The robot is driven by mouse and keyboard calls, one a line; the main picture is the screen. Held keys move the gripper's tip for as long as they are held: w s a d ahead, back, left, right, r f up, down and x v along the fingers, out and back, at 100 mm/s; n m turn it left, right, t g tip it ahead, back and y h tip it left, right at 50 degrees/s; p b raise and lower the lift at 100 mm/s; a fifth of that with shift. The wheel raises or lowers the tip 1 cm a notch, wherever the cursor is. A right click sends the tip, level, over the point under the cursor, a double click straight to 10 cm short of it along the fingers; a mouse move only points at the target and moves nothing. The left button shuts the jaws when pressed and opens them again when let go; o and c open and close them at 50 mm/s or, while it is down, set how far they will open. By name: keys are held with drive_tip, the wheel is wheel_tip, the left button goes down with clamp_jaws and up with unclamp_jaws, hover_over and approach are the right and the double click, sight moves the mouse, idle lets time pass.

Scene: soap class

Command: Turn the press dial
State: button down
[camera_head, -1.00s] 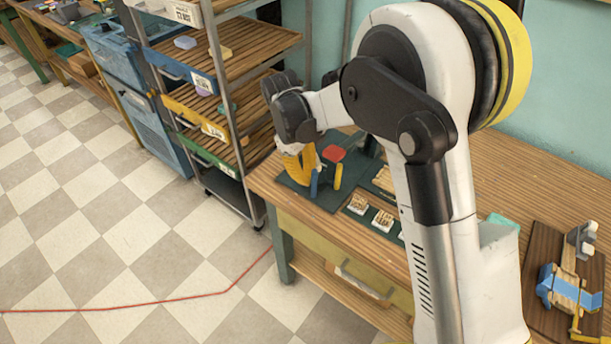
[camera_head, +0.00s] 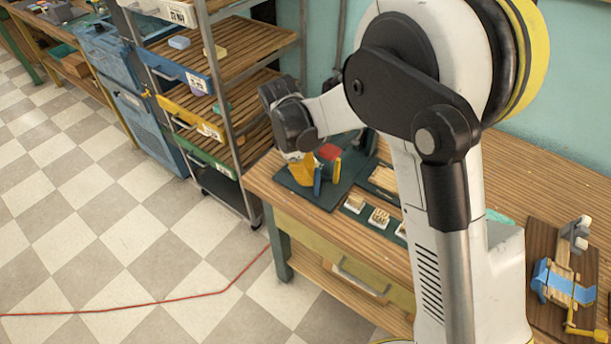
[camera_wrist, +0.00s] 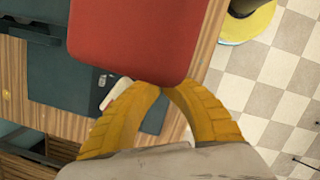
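The press stands on a dark green board (camera_head: 297,185) at the table's far left end. It has a red block (camera_head: 329,152) on top and blue and yellow upright parts. My gripper (camera_head: 302,178) points down just left of the press, close to it. In the wrist view the red block (camera_wrist: 145,38) fills the top middle. My two yellow gripper fingers (camera_wrist: 163,88) curve in towards each other at its lower edge. Their tips are close together and partly hidden by the block, so I cannot tell whether they grip anything. I cannot make out the dial in either view.
Stamps (camera_head: 379,217) lie on a dark strip to the right of the press. A slatted shelf rack (camera_head: 245,110) stands behind and left of the table. A blue and wooden device (camera_head: 566,287) sits at the right.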

drive_tip(key=shift+s+d+n, duration=0.1)
drive_tip(key=shift+d+n, duration=0.4)
drive_tip(key=shift+n, duration=0.4)
drive_tip(key=shift+d, duration=0.3)
